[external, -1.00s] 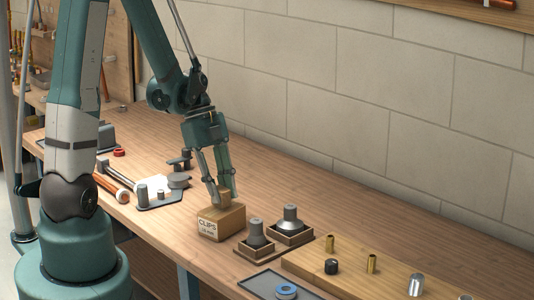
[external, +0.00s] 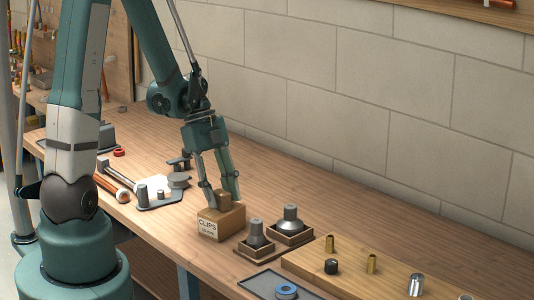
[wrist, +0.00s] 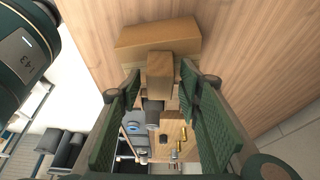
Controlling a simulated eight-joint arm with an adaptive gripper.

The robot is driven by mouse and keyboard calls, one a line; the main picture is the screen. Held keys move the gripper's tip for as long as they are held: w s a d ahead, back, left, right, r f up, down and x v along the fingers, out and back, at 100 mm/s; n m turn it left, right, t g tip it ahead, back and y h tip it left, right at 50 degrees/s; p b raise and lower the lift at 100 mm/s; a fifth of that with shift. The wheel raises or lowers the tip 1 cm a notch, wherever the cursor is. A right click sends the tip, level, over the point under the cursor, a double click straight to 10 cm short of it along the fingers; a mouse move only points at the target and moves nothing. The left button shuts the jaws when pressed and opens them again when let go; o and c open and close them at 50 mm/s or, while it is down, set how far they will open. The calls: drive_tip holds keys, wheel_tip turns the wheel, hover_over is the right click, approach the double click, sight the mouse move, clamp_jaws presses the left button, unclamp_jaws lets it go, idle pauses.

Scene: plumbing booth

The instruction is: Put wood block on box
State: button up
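The wood block (external: 224,200) is a small brown block standing on top of the cardboard box (external: 222,224), which is labelled CLIPS and sits on the workbench. My gripper (external: 222,198) points down over the box with one finger on each side of the block. In the wrist view, the block (wrist: 160,74) lies between the fingertips of my gripper (wrist: 160,80), with a gap visible on both sides, so the gripper is open. The box (wrist: 157,38) shows just beyond the block there. The block's underside is hidden.
Two small wooden trays with grey conical parts, one of them a front tray (external: 255,248), stand just right of the box. A wooden board (external: 350,268) with brass fittings lies further right. A hammer (external: 116,184) and a metal plate with parts lie left. The bench behind is clear.

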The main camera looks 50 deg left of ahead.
drive_tip(key=shift+r, duration=0.15)
drive_tip(key=p+v, duration=0.1)
drive_tip(key=v, duration=1.1)
idle(0.8)
drive_tip(key=s+d+r+n+t+y, duration=0.4)
drive_tip(key=s+d+r+n+t, duration=0.3)
drive_tip(key=d+r+n, duration=0.5)
drive_tip(key=shift+s+d+r+n+y, duration=0.35)
drive_tip(key=shift+s+r+n, duration=0.25)
drive_tip(key=shift+n, duration=2.4)
